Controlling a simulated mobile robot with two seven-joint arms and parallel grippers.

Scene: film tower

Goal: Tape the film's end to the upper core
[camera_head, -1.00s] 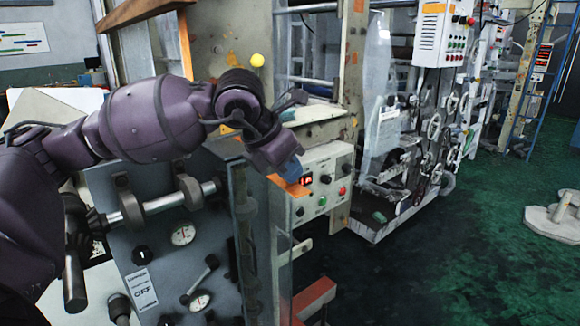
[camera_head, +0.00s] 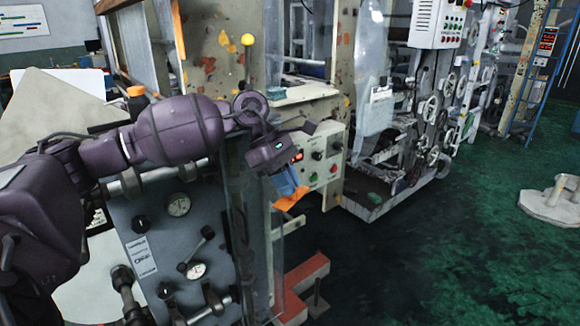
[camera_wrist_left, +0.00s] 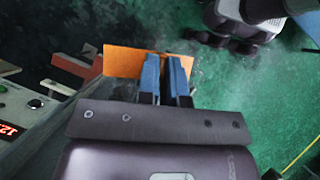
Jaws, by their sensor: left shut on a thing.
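My left gripper (camera_head: 287,184) has blue fingers and hangs in front of the machine, just left of and below a push-button box. It is shut on a small flat orange piece (camera_head: 290,200), which looks like the tape. In the left wrist view the orange piece (camera_wrist_left: 122,60) sticks out to the left of the nearly closed blue fingers (camera_wrist_left: 166,76). A clear, film-like sheet (camera_head: 263,215) hangs beside the grey panel, close to the gripper; I cannot tell whether they touch. I cannot make out the upper core or the film's end. My right gripper is not in view.
The grey panel (camera_head: 165,245) with gauges and knobs stands at lower left. The push-button box (camera_head: 322,160) is close to the gripper. A red beam (camera_head: 305,272) lies low in front. Green floor (camera_head: 450,255) is open at right, with a pale round base (camera_head: 555,207).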

